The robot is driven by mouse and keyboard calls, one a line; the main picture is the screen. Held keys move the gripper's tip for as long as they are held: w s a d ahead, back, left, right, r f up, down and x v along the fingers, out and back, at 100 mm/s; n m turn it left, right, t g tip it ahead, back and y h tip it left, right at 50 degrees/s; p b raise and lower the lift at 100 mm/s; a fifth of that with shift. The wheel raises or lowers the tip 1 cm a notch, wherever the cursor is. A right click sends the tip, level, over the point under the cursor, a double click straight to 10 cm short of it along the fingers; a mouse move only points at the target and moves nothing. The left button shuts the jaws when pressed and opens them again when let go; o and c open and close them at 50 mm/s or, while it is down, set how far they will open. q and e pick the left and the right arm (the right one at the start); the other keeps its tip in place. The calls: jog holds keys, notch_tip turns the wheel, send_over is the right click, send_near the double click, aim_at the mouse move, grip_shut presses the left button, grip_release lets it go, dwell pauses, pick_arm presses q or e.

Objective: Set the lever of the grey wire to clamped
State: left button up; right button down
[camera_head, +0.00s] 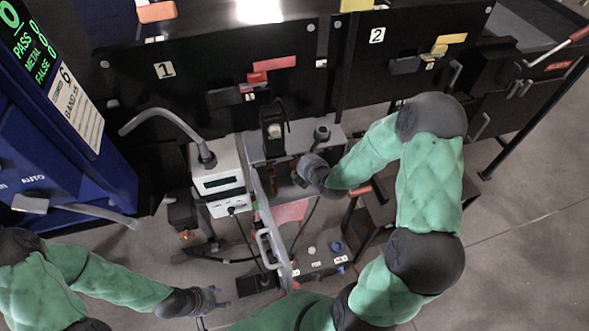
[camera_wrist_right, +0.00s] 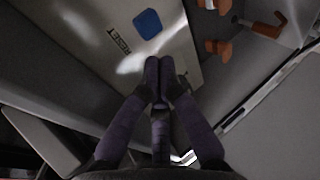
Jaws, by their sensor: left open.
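I cannot tell for sure which part is the grey wire's lever. A thick grey cable (camera_head: 165,113) arches into the top of a white box (camera_head: 218,172) with a small display. A black block (camera_head: 272,128) with a pale part on it stands right of that box. My right gripper (camera_head: 300,178) is beside the upright plate below this block, its tips partly hidden. In the right wrist view its fingers (camera_wrist_right: 159,68) are together, with nothing visible between them, near a blue button (camera_wrist_right: 148,23) on a pale panel labelled RESET. My left gripper (camera_head: 216,301) is open and empty, low over the floor.
Black panels marked 1 (camera_head: 165,70) and 2 (camera_head: 377,36) stand behind. A blue cabinet (camera_head: 60,140) with a PASS/METAL/FALSE screen is at left. A box with a blue knob (camera_head: 337,247) and thin black cables are below my right gripper. Floor is clear at right.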

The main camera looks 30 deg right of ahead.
jog(key=b, duration=0.4)
send_near(291, 163)
jog(key=w, duration=0.4)
jog(key=shift+d+f+b, duration=0.1)
jog(key=shift+f+b, duration=0.55)
jog(key=shift+b, duration=0.05)
jog(key=shift+f, duration=0.1)
dwell(0.4)
jog(key=shift+w+f+b, duration=0.1)
jog(key=shift+f+b, duration=0.2)
jog(key=shift+b, duration=0.3)
jog(key=shift+w+f+b, duration=0.2)
jog(key=shift+f+b, duration=0.45)
jog(key=shift+b, duration=0.05)
jog(key=shift+w+f+b, duration=0.15)
jog(key=shift+f+b, duration=0.5)
dwell(1.4)
jog(key=shift+w+f+b, duration=0.1)
jog(key=shift+f+b, duration=0.5)
jog(key=shift+f, duration=0.1)
dwell(0.5)
jog(key=shift+d+r, duration=0.1)
jog(key=shift+r, duration=0.15)
jog(key=shift+r, duration=0.15)
jog(key=shift+s+r+p, duration=0.25)
jog(key=shift+r+p, duration=0.5)
jog(key=shift+r, duration=0.3)
jog(key=shift+s+r+p, duration=0.25)
jog(key=shift+r+p, duration=0.45)
jog(key=shift+r, duration=0.4)
